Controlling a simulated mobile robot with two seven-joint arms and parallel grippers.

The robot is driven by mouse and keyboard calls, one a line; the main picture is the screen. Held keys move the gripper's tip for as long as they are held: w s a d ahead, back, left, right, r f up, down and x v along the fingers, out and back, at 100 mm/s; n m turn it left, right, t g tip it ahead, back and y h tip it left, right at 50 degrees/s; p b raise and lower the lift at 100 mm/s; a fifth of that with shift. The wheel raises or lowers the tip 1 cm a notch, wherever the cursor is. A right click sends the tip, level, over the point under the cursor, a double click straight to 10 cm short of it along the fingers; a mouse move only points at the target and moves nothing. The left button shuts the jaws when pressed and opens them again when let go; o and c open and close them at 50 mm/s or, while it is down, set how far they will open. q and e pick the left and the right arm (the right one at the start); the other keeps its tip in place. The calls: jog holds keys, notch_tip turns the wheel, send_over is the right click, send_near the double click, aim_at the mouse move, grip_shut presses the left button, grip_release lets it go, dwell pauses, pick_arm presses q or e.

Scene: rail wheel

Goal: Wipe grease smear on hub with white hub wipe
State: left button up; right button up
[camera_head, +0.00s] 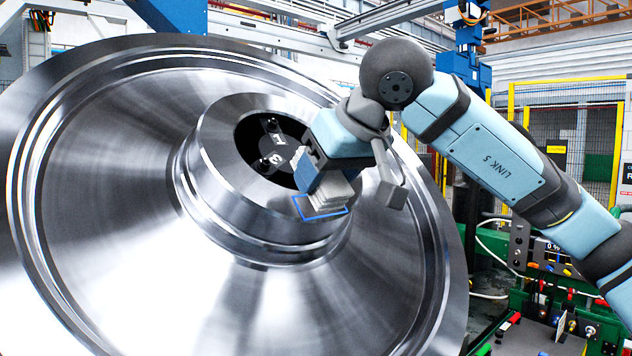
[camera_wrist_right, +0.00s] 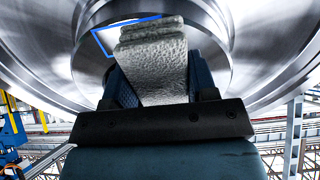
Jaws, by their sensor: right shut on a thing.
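The large steel rail wheel (camera_head: 130,200) fills the left and middle of the head view, tilted, with its raised hub (camera_head: 225,185) at the centre. A blue outline (camera_head: 318,216) marks a patch on the hub's outer side. My right gripper (camera_head: 322,180) is shut on the white hub wipe (camera_head: 334,192), a pale folded pad, and holds it at the hub beside the blue outline. In the right wrist view the wipe (camera_wrist_right: 155,70) sticks out from the jaws towards the hub. I cannot tell whether it touches the metal. No grease smear can be made out. My left gripper is not in view.
The hub's dark bore (camera_head: 268,150) holds a plate with markings and bolts. A green bench (camera_head: 560,320) with small items and cables stands at the lower right. Yellow-framed fencing (camera_head: 560,130) is behind. My right arm spans the upper right.

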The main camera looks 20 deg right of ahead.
jog(key=shift+s+r, duration=0.2)
jog(key=shift+s, duration=0.05)
jog(key=shift+p+v, duration=0.45)
jog(key=shift+v, duration=1.15)
jog(key=shift+f, duration=0.1)
jog(key=shift+w, duration=0.1)
